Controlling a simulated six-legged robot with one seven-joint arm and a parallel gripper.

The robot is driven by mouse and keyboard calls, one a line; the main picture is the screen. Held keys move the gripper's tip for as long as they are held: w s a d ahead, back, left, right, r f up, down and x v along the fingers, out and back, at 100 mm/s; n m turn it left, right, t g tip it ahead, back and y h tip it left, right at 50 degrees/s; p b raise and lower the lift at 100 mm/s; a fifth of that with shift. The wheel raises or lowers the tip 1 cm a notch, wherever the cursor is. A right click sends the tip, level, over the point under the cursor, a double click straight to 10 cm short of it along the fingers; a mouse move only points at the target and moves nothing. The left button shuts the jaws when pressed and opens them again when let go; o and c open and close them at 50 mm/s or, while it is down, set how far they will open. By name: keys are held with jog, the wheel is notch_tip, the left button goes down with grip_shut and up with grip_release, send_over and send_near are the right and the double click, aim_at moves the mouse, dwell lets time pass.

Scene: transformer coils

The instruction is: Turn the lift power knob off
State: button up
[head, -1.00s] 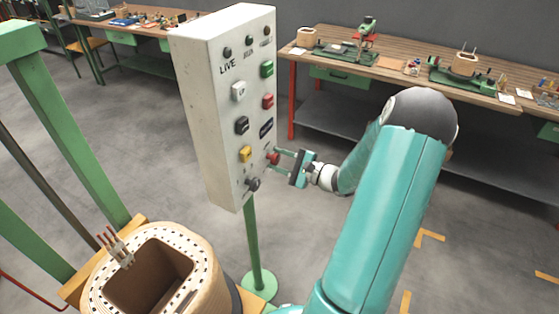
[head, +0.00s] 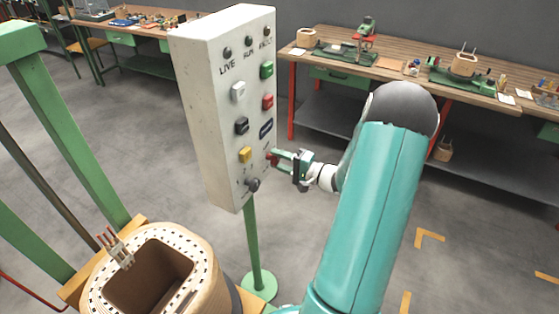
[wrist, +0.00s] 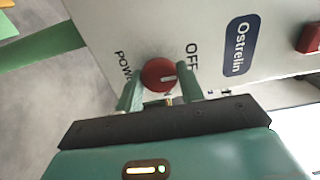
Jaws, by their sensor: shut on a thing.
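The white control box (head: 222,110) stands on a green post in the head view. Its red round knob (wrist: 158,75) shows in the wrist view between the printed words POWER and OFF. A white mark on the knob points right in that view, to the OFF side. My gripper (head: 277,159) is at the lower right of the box front, with its green fingers shut on the red knob. In the head view the fingers hide most of the knob.
A dark knob (head: 252,185) and a yellow button (head: 245,155) sit close by on the panel. A wooden coil (head: 205,262) stands below left. Workbenches (head: 420,70) line the back. The floor at right is mostly clear.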

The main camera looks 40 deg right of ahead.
jog(key=shift+d, duration=0.1)
dwell(0.3)
jog(key=o, duration=1)
jog(key=shift+s, duration=0.1)
jog(key=v, duration=1.3)
jog(key=shift+s, duration=0.35)
jog(key=shift+r, duration=0.1)
